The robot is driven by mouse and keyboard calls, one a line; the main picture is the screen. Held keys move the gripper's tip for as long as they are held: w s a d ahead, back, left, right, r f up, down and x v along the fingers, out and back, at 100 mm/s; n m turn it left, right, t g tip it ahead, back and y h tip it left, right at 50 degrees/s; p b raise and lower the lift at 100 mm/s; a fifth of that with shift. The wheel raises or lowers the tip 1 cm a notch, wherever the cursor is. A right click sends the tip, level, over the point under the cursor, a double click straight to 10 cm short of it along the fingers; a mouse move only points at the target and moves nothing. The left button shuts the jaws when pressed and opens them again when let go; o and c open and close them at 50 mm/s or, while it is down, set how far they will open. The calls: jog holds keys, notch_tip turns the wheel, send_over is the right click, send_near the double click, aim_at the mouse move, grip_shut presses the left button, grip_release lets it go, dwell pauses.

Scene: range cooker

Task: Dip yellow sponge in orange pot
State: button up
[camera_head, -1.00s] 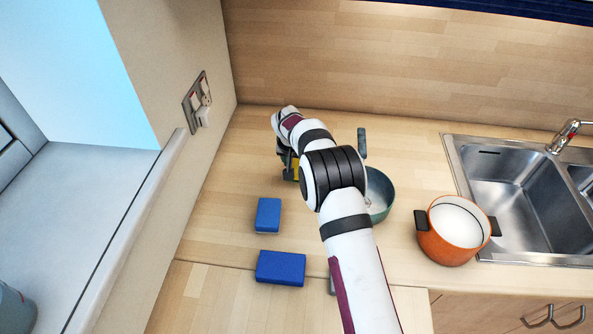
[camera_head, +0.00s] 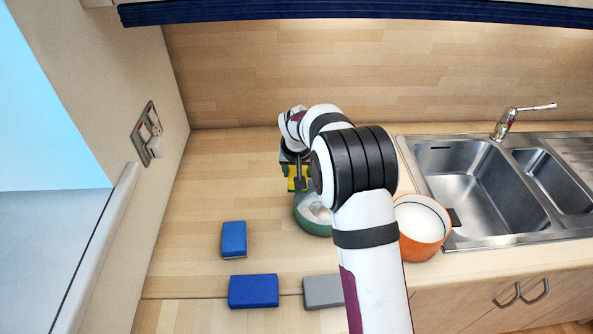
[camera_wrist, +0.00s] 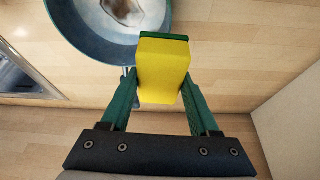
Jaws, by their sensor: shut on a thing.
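The yellow sponge (camera_wrist: 162,70) has a dark green face at one end and is held between the fingers of my gripper (camera_wrist: 161,88) in the wrist view. In the head view the sponge (camera_head: 297,178) shows as a small yellow patch under my gripper (camera_head: 296,172), above the counter at the far side of the green pan. My gripper is shut on it. The orange pot (camera_head: 420,245) stands on the counter to the right, left of the sink. It has a white inside, and my arm hides its left side.
A green pan (camera_head: 312,222) stands just below the gripper and also shows in the wrist view (camera_wrist: 75,35). Two blue sponges (camera_head: 233,239) (camera_head: 254,291) and a grey one (camera_head: 323,291) lie in front. The sink (camera_head: 470,190) is at right; a wall bounds the left.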

jog(key=shift+c, duration=1.2)
jog(key=s+d+r, duration=0.1)
jog(key=s+d, duration=0.3)
jog(key=d, duration=0.6)
jog(key=s+d+r, duration=0.1)
jog(key=s+d, duration=0.4)
jog(key=d, duration=0.5)
jog(key=s+d+r, duration=0.1)
jog(key=s+d, duration=0.3)
jog(key=d, duration=0.5)
jog(key=shift+w+d+f, duration=0.1)
jog(key=shift+w+f, duration=0.05)
jog(key=shift+f, duration=4.45)
